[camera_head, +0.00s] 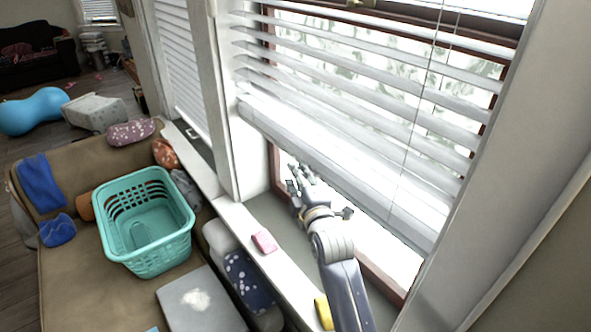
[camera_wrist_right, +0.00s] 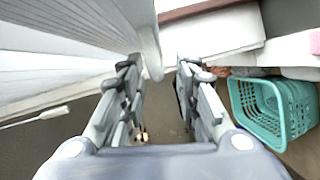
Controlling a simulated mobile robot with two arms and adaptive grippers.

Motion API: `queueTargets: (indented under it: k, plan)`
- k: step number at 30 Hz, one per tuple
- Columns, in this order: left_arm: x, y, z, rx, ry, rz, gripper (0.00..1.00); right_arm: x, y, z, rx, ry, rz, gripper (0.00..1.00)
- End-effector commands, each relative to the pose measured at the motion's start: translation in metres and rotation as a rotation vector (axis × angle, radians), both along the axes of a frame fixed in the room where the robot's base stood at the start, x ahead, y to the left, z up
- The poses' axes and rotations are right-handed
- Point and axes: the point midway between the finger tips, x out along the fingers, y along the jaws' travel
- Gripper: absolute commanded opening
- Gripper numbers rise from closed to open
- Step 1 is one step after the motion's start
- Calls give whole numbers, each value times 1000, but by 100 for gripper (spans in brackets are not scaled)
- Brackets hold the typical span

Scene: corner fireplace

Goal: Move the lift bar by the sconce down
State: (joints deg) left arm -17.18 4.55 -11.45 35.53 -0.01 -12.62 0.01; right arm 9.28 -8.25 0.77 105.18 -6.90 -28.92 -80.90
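A white slatted blind (camera_head: 360,90) hangs over the near window in the head view. Its thick white lift bar (camera_head: 330,172) runs along the bottom, part-way up the window, with bare glass below. My right gripper (camera_head: 298,178) is just under the bar, towards its left part. In the right wrist view my right gripper (camera_wrist_right: 159,68) is open, fingers apart. The white bar (camera_wrist_right: 151,58) shows between the fingertips, nearer the left finger; I cannot tell whether it touches. My left gripper is in neither view. I see no sconce.
A second blind (camera_head: 180,65) hangs on the window to the left. The sill (camera_head: 235,225) carries a pink block (camera_head: 264,242) and a yellow item (camera_head: 323,312). A teal basket (camera_head: 150,255) stands on the brown sofa (camera_head: 75,270) beside the sill.

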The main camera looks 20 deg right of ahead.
Motion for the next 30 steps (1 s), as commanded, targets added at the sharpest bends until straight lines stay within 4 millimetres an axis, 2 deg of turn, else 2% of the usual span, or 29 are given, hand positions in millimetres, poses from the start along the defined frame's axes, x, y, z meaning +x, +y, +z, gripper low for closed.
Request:
queueTargets:
  k: [6,17,18,21,22,30]
  plan:
    - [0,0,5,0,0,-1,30,21,-1,-1,1,0,0,30]
    - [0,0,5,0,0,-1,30,25,-1,-2,0,0,0,30]
    - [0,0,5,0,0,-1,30,25,-1,-2,0,0,0,25]
    - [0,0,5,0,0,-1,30,25,-1,-2,0,0,0,3]
    - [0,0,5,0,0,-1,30,25,-1,-2,0,0,0,0]
    - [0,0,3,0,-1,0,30,25,-1,-6,0,1,0,0]
